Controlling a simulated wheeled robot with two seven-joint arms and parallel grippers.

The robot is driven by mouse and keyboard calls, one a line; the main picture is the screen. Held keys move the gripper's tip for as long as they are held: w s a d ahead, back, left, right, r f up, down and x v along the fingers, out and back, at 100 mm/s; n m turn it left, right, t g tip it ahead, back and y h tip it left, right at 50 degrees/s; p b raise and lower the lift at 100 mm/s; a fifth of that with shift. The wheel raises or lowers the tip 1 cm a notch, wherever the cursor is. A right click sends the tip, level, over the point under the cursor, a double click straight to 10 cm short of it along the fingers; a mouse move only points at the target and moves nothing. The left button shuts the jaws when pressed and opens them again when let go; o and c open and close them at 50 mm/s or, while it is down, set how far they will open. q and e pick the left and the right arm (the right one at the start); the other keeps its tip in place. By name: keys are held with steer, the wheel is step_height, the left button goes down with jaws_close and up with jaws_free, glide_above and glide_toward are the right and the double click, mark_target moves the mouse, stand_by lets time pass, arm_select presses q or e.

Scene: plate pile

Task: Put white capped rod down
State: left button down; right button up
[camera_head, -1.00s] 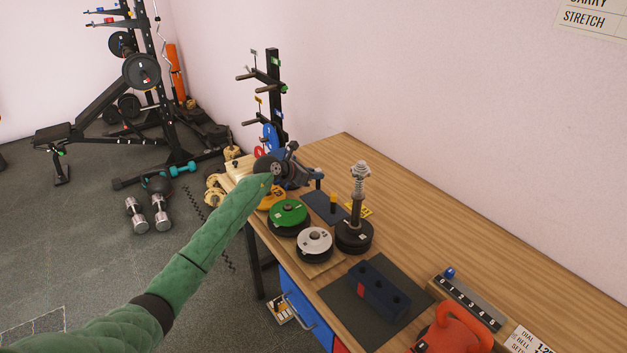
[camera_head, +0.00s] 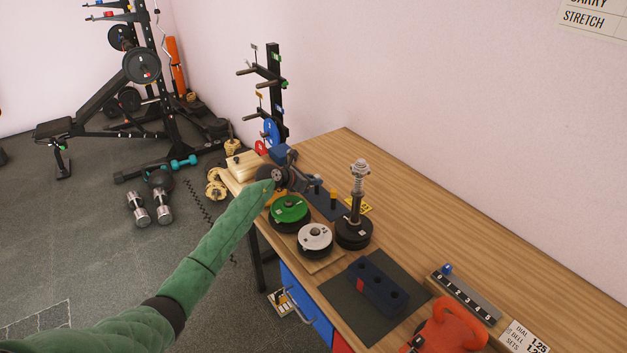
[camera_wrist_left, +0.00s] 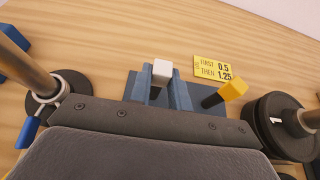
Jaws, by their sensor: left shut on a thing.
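My left gripper (camera_head: 312,184) is over the back part of the bench, by the dark mat (camera_head: 326,209). In the left wrist view its blue-grey fingers (camera_wrist_left: 163,88) are shut on the white capped rod (camera_wrist_left: 162,70). Only its pale square cap shows between the fingertips; the shaft is hidden, so I cannot tell whether it touches the mat. A yellow-capped rod (camera_wrist_left: 232,90) stands on the mat to the right of the fingers; it also shows in the head view (camera_head: 334,195). My right gripper is not in view.
A yellow card (camera_wrist_left: 213,68) lies behind the mat. A post with dark plates (camera_head: 354,230) stands close by. Green (camera_head: 290,208) and white (camera_head: 315,237) plate piles are in front. A blue holed block (camera_head: 378,286) and orange kettlebell (camera_head: 452,328) sit nearer. Bare bench lies towards the wall.

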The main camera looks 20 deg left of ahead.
arm_select(q)
steer(key=shift+f, duration=0.1)
steer(key=c, duration=1.3)
jaws_free()
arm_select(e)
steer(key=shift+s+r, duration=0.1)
arm_select(q)
steer(key=shift+r, duration=0.2)
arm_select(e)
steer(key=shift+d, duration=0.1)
arm_select(q)
steer(key=shift+s+a, duration=0.25)
steer(key=shift+b+v, duration=0.55)
steer(key=shift+v, duration=0.45)
steer(key=b+v, duration=0.2)
steer(key=v, duration=0.7)
steer(key=shift+b, duration=0.4)
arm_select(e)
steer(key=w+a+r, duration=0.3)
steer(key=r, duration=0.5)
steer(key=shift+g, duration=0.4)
